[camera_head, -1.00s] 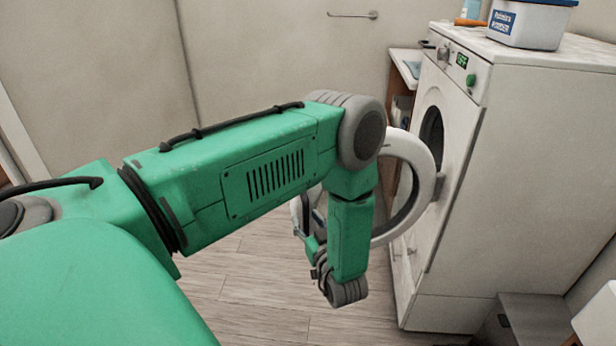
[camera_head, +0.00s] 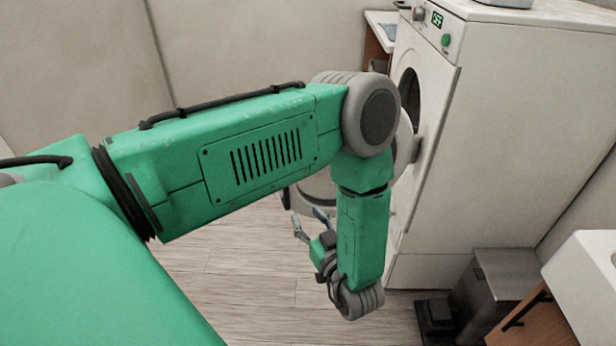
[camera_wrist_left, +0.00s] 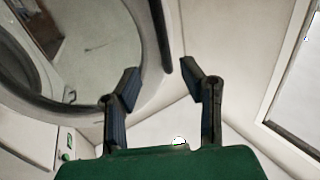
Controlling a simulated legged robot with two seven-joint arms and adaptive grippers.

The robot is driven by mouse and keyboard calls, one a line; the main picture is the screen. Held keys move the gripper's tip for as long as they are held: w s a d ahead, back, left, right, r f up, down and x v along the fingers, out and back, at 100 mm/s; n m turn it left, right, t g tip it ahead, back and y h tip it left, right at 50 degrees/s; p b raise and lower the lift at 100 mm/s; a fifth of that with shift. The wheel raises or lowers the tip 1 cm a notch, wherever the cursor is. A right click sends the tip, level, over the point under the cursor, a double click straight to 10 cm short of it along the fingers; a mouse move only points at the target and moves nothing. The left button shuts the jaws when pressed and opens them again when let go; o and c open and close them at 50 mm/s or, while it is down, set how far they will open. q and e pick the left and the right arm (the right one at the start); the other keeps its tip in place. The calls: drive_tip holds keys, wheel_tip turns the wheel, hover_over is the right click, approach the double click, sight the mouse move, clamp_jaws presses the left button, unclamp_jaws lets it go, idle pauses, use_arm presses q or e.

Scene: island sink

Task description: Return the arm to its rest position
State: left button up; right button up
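My left arm (camera_head: 235,165) is green with grey joints and reaches in from the left, bent down at the elbow. My left gripper (camera_head: 310,222) hangs beside the forearm, partly hidden behind it. In the left wrist view its two dark fingers (camera_wrist_left: 160,85) stand apart with nothing between them, so it is open and empty. The white washing machine (camera_head: 510,140) stands to the right of the arm, with its round door (camera_head: 403,145) swung open and partly hidden by my elbow. My right gripper is not in view.
A white sink (camera_head: 590,285) on a wooden cabinet is at the lower right. The wood floor (camera_head: 240,285) below the arm is clear.

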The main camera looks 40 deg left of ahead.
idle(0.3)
use_arm(q)
drive_tip(key=s+d+f+m+t+h, duration=0.2)
drive_tip(key=s+d+f+m+h, duration=0.1)
drive_tip(key=f+m+h, duration=0.7)
drive_tip(key=s+d+m+g+h, duration=0.2)
drive_tip(key=s+g+h, duration=0.1)
drive_tip(key=s, duration=0.6)
drive_tip(key=s+d+m+g+h, duration=0.2)
drive_tip(key=s+d+g+h, duration=0.1)
drive_tip(key=s, duration=0.6)
drive_tip(key=shift+s+f+g+h, duration=0.2)
drive_tip(key=shift+s+g+h, duration=0.15)
drive_tip(key=shift+g, duration=0.55)
drive_tip(key=shift+w, duration=0.2)
